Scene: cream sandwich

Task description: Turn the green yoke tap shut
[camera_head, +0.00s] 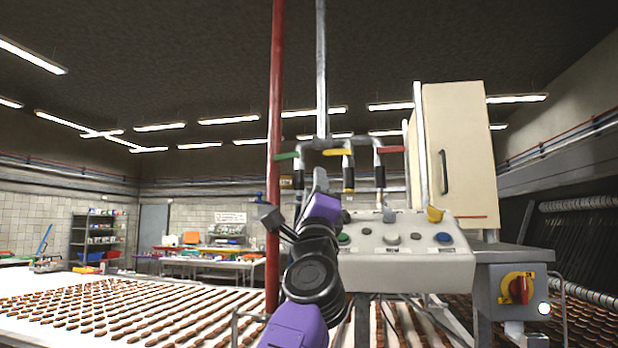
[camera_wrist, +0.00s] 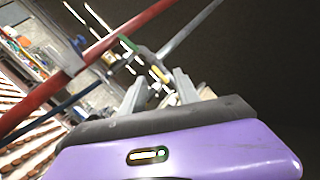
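The green tap handle (camera_head: 287,155) sticks out to the left at the left end of a row of pipe taps, close to the red upright pipe. Beside it are a yellow handle (camera_head: 338,152) and a red handle (camera_head: 390,149). My gripper (camera_head: 294,198) is below the green handle and apart from it. In the wrist view, my gripper (camera_wrist: 160,78) is open, with nothing clearly held between its fingers. The green handle (camera_wrist: 127,43) shows beyond the fingertips, up and left, and the yellow handle (camera_wrist: 160,74) shows between them.
A red upright pipe (camera_head: 276,110) stands just left of the taps. A control box (camera_head: 405,262) with buttons is below right, and a cream cabinet (camera_head: 460,150) is behind it. A conveyor of biscuits (camera_head: 120,310) spreads to the left.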

